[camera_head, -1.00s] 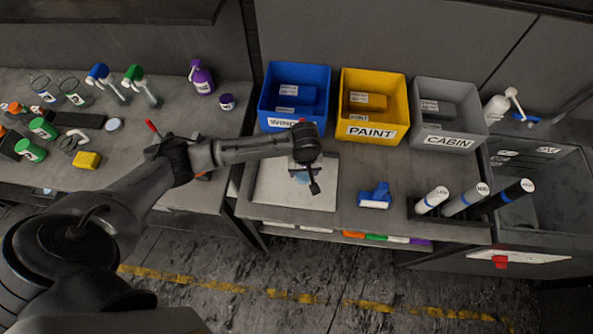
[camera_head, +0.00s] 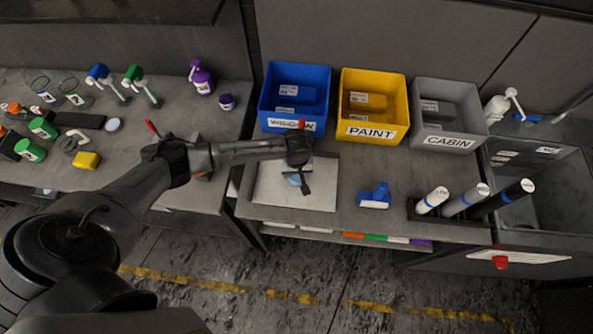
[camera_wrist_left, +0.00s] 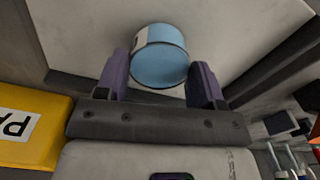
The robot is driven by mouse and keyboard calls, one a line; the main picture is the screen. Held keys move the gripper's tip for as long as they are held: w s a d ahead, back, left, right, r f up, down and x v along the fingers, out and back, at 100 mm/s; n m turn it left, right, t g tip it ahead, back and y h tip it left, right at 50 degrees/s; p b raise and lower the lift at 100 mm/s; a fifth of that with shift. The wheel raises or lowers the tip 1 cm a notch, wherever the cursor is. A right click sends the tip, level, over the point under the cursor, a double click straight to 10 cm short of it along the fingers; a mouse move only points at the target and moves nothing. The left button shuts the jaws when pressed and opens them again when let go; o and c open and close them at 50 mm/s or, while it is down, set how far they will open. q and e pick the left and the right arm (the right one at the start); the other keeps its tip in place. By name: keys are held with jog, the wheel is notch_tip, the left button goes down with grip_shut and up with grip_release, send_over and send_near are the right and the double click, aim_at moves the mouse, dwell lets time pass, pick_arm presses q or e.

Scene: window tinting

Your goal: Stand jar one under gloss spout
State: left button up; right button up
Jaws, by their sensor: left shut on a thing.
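My left gripper (camera_head: 300,180) is over the pale board (camera_head: 265,190) on the middle bench. In the left wrist view its two purple fingers (camera_wrist_left: 160,85) are on either side of a light blue jar (camera_wrist_left: 160,68) with a white label edge, and it is shut on it. The jar shows in the head view as a small blue patch (camera_head: 293,179), mostly hidden by the hand. I cannot read a jar number. On the left bench stand a blue-topped spout (camera_head: 98,72) and a green-topped spout (camera_head: 133,73); I cannot tell which is gloss. My right gripper is not in view.
Blue (camera_head: 296,95), yellow (camera_head: 374,105) and grey (camera_head: 448,113) bins stand behind the board. A purple bottle (camera_head: 201,78) stands on the left bench. A gap separates the benches.

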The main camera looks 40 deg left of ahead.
pick_arm(q)
jog(key=shift+f, duration=0.1)
jog(key=o, duration=1)
jog(key=shift+c, duration=0.2)
